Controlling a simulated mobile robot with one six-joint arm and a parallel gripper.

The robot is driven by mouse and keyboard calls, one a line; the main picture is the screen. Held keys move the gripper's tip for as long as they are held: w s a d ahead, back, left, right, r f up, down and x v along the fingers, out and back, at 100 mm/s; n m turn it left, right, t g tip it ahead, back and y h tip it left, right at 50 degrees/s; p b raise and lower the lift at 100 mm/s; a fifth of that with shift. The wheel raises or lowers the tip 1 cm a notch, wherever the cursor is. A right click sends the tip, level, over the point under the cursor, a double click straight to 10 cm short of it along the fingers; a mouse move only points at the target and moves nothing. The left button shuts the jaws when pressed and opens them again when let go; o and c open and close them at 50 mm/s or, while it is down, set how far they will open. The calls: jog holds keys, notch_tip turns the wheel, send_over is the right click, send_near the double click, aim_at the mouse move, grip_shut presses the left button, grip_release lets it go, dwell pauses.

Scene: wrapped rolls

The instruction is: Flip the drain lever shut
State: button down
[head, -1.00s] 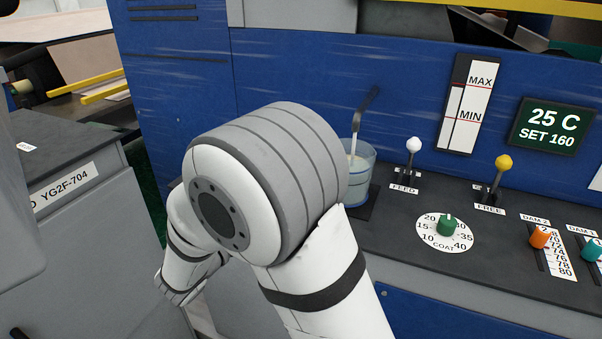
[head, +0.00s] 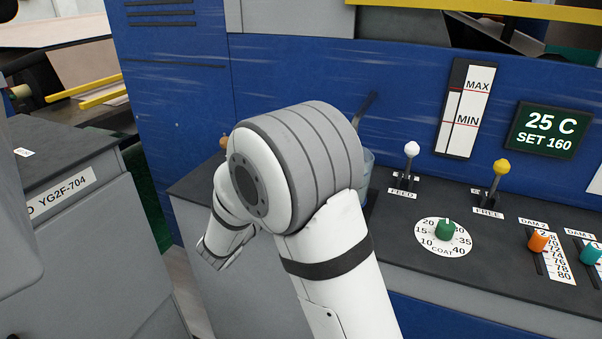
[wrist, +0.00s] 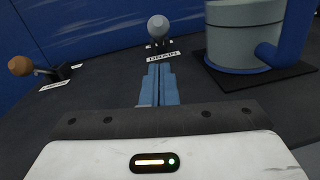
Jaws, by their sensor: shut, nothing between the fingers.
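The drain lever (wrist: 158,27) shows in the wrist view as a pale grey ball knob at top centre. It stands behind a white DRAIN label (wrist: 163,56). My gripper (wrist: 158,68) has its two blue fingers together with nothing between them. The fingertips point at the lever and end just short of the label in the picture. The knob appears beyond them, apart from the fingers. Whether the lever is tilted is hard to tell, as its stem is mostly hidden behind the ball. In the head view my arm hides the lever and the fingers.
A blue-grey cup (wrist: 238,40) stands on a dark pad right of the fingers; my arm mostly covers it in the head view. An orange-knobbed lever (wrist: 20,66) is at the left. White FEED (head: 411,149) and yellow FREE (head: 501,167) levers stand further right on the panel.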

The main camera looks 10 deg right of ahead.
jog(key=x, duration=0.9)
jog(key=shift+w+d, duration=0.15)
jog(key=shift+d, duration=0.05)
